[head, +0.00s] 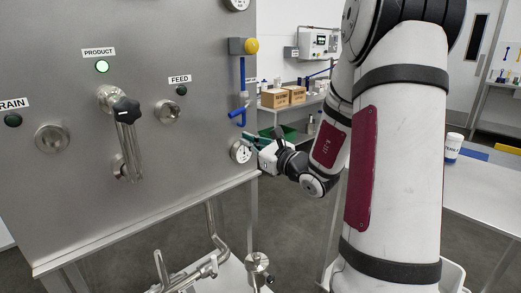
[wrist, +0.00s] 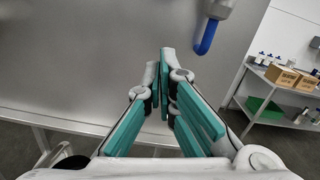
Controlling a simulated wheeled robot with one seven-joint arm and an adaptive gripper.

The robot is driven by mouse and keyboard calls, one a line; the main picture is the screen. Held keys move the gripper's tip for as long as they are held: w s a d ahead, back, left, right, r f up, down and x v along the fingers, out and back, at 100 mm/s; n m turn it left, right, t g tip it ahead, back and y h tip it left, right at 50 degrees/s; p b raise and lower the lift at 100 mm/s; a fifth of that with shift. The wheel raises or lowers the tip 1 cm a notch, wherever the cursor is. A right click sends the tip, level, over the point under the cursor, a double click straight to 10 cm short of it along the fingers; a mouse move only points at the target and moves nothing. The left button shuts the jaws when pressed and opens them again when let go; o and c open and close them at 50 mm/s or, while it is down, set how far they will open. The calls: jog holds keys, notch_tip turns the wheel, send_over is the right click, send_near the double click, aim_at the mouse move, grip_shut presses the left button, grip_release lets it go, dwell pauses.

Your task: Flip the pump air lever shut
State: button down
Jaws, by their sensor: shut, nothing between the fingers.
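A blue lever (head: 242,78) hangs down from a grey fitting with a yellow knob (head: 251,46) at the right edge of the steel panel (head: 200,90). In the wrist view a blue hooked end (wrist: 207,38) shows at the top, right of the fingertips. My gripper (head: 251,139) is at the panel's right edge, below the blue hook and apart from it. In the wrist view its teal fingers (wrist: 166,75) are together and empty.
A dial gauge (head: 240,152) sits on the panel close by my gripper. A black-knobbed valve (head: 124,110) with a pipe stands out farther left. A shelf with cardboard boxes (head: 275,97) is behind on the right. Pipework (head: 195,268) lies below the panel.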

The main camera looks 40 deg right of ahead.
aim_at(242, 109)
jog(key=shift+w+a+r+p, duration=0.15)
jog(key=shift+w+r, duration=0.1)
jog(key=shift+r, duration=0.4)
jog(key=shift+w+a+r+p, duration=0.1)
jog(key=shift+w+a+r, duration=0.1)
jog(key=shift+r, duration=0.45)
jog(key=shift+w+a+r+p, duration=0.1)
jog(key=shift+w+r, duration=0.15)
jog(key=shift+r, duration=0.4)
jog(key=shift+a+r+m+p, duration=0.5)
jog(key=shift+r+m+p, duration=0.15)
jog(key=shift+r, duration=0.2)
jog(key=shift+f, duration=0.1)
